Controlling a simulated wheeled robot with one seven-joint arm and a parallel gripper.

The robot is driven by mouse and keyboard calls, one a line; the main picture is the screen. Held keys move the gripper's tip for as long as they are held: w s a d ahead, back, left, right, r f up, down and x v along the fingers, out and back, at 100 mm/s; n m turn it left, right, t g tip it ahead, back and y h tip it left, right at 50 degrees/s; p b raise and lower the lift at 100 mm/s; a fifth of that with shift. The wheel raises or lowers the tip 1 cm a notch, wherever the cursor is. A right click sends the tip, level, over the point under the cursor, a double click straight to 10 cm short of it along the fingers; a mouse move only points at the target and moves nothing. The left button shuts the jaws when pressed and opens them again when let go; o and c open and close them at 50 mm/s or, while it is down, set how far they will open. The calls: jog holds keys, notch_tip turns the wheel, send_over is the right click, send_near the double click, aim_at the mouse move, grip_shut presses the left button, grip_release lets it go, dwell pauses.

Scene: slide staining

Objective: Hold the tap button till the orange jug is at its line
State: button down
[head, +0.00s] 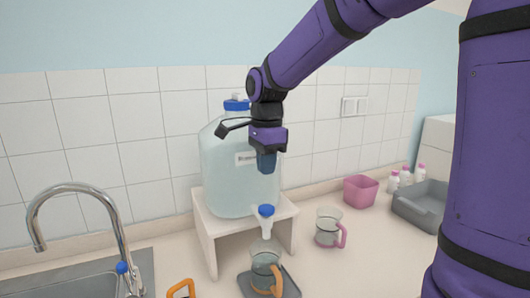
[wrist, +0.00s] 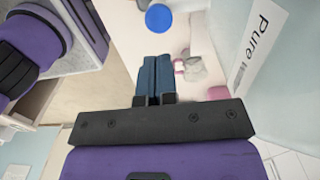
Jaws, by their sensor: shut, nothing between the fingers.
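A big clear water container (head: 225,180) with a blue cap stands on a white stand (head: 205,225). Its tap has a blue button (head: 266,211) above a white spout (head: 266,229). The button also shows in the wrist view (wrist: 158,18), beyond my fingertips. The orange-handled jug (head: 264,262) stands upright under the spout on a dark grey tray (head: 290,284). Its line and its water level are too small to tell. My gripper (head: 266,170) is shut and empty, fingers pointing down, above the button and apart from it; the fingers show in the wrist view (wrist: 153,75).
A pink-handled jug (head: 328,226) stands right of the stand. Behind it are a pink tub (head: 360,191), small white bottles (head: 405,175) and a grey basin (head: 420,207). A sink faucet (head: 75,190) is at left. An orange handle (head: 180,288) shows at the bottom edge.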

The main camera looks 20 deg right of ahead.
jog(key=shift+r, duration=1.65)
jog(key=shift+d, duration=0.1)
jog(key=s+d+n+t, duration=0.2)
jog(key=s+n, duration=0.7)
jog(key=s, duration=0.2)
jog(key=s+d+n+t, duration=0.2)
jog(key=s+n+t, duration=0.1)
jog(key=s+n, duration=0.6)
jog(key=s, duration=0.2)
jog(key=shift+s+r, duration=0.2)
jog(key=shift+s, duration=0.1)
jog(key=shift+d, duration=0.1)
